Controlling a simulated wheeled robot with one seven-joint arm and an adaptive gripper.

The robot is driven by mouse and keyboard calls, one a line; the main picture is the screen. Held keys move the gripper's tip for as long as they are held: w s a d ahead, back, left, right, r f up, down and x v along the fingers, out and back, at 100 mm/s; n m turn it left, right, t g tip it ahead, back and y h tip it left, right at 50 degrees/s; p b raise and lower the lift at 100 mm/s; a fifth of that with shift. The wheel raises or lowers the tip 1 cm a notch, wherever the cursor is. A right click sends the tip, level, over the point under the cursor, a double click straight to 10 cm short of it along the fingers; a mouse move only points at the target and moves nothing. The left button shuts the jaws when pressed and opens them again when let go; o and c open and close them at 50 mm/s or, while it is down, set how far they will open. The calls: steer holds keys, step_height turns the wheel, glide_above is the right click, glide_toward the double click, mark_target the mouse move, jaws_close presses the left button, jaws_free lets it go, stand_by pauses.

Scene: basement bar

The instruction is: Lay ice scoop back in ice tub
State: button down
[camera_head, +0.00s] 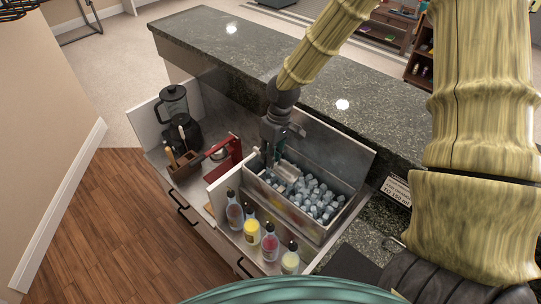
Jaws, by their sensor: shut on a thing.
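The ice tub (280,213) is a metal bin full of pale ice cubes, set in the counter at the centre of the head view. My gripper (271,160) points down over the tub's back left corner and is shut on the ice scoop. The scoop (287,171) is a small grey metal shape just right of the fingers, over the left end of the ice. Its handle is mostly hidden by the gripper. I cannot tell whether the scoop touches the ice.
Bottles (252,229) with dark tops stand in a row along the tub's front side. A red caddy (222,160), a wooden box (186,172) and a dark blender (175,110) stand to the left. A raised stone ledge (235,50) runs behind the tub.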

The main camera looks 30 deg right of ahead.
step_height(320, 180, down, 10)
steer(key=b, duration=0.6)
steer(key=shift+f, duration=0.15)
stand_by(0.6)
steer(key=shift+f, duration=0.4)
stand_by(1.7)
steer(key=c, duration=1.3)
jaws_free()
steer(key=shift+c, duration=0.2)
step_height(320, 180, up, 12)
steer(key=d, duration=0.2)
steer(key=shift+w+d, duration=0.2)
steer(key=shift+w, duration=0.05)
steer(key=shift+f, duration=0.1)
